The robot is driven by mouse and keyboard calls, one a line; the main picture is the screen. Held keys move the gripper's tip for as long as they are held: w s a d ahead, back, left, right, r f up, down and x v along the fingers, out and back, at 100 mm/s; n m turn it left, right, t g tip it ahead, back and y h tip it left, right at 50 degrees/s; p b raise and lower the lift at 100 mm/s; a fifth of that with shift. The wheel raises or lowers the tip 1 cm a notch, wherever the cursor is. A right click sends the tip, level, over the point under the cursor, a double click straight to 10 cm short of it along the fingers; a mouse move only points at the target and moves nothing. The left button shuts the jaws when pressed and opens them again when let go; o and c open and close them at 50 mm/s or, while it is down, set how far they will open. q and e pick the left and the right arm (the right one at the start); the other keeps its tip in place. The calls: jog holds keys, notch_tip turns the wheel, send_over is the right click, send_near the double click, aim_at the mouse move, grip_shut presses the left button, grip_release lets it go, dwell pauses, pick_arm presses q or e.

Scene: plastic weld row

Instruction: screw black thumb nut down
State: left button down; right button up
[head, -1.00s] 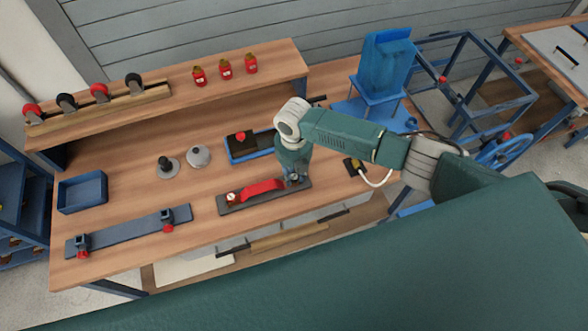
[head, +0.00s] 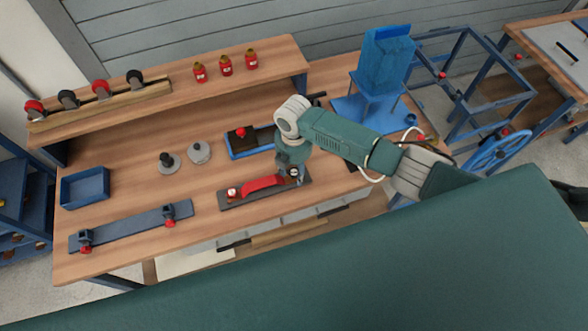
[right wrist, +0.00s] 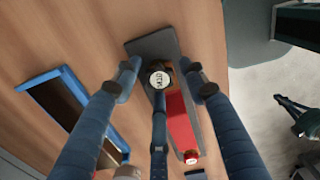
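The black thumb nut (right wrist: 159,80) has a pale marked top and stands at one end of a dark plate (right wrist: 152,45), beside a red curved part (right wrist: 180,125). In the head view the nut (head: 295,172) shows at the right end of the plate (head: 238,201), with the red part (head: 262,185) to its left. My right gripper (right wrist: 160,70) has its fingers spread around the nut, with gaps visible at both sides. Whether the middle finger touches the nut I cannot tell. In the head view my right gripper (head: 289,168) is over that end. My left gripper is not in view.
A second nut-like round piece (head: 232,193) sits at the plate's left end. A blue tray (head: 238,152) lies close behind the plate. Two grey round pieces, a blue bin (head: 85,187) and a long blue-grey bar (head: 130,228) are further left. Bare wood lies between them.

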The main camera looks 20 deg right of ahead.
jog(key=n+b, duration=0.1)
jog(key=n, duration=0.3)
jog(key=shift+f+n, duration=0.1)
jog(key=shift+n, duration=0.3)
jog(key=n+b, duration=0.1)
jog(key=n, duration=0.3)
jog(key=shift+n, duration=0.4)
jog(key=n+b, duration=0.2)
jog(key=n, duration=0.4)
jog(key=n+b, duration=0.1)
jog(key=n, duration=0.2)
jog(key=shift+n, duration=0.4)
